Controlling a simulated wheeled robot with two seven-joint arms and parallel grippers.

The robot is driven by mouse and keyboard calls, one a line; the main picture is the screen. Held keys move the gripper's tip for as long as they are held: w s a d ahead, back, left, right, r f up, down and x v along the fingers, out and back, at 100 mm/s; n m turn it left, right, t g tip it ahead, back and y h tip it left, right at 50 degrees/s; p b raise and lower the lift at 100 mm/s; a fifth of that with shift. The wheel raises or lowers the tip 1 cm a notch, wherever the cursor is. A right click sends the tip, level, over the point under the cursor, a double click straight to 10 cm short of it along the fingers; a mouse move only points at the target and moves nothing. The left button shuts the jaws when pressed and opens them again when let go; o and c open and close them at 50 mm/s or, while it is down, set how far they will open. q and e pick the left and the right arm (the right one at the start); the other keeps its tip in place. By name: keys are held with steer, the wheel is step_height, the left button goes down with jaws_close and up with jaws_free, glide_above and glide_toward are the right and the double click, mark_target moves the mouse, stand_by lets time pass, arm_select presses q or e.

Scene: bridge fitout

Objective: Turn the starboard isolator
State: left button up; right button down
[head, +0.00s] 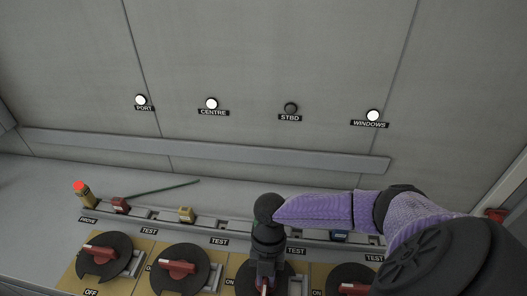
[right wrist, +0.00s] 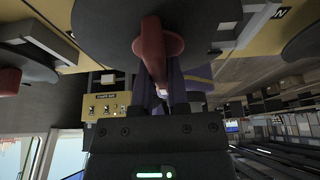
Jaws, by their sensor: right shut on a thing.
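The starboard isolator is the third black disc from the left (head: 249,279) in the head view, mostly hidden behind my right gripper. My right gripper (head: 265,283) points down at it and is shut on its red handle. In the right wrist view the red handle (right wrist: 152,45) stands between the fingers (right wrist: 165,92) against the black disc (right wrist: 105,25). The handle's exact angle is hard to read. The STBD lamp (head: 291,108) on the wall is dark. My left gripper is not in view.
Similar red-handled isolators stand at left (head: 100,254), beside it (head: 178,267), and at right (head: 352,288), partly behind my arm. The PORT (head: 141,100), CENTRE (head: 211,103) and WINDOWS (head: 373,116) lamps are lit. A red-topped yellow prover (head: 83,194) and a green rod (head: 155,189) lie behind.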

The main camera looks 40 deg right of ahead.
stand_by(0.4)
steer(key=c, duration=0.8)
jaws_free()
steer(key=shift+c, duration=0.2)
steer(key=shift+o, duration=1.1)
steer(key=p+v, duration=0.1)
steer(key=v, duration=0.8)
steer(key=shift+r+p, duration=0.25)
steer(key=shift+p, duration=0.05)
steer(key=shift+w+r, duration=0.1)
steer(key=shift+r, duration=0.1)
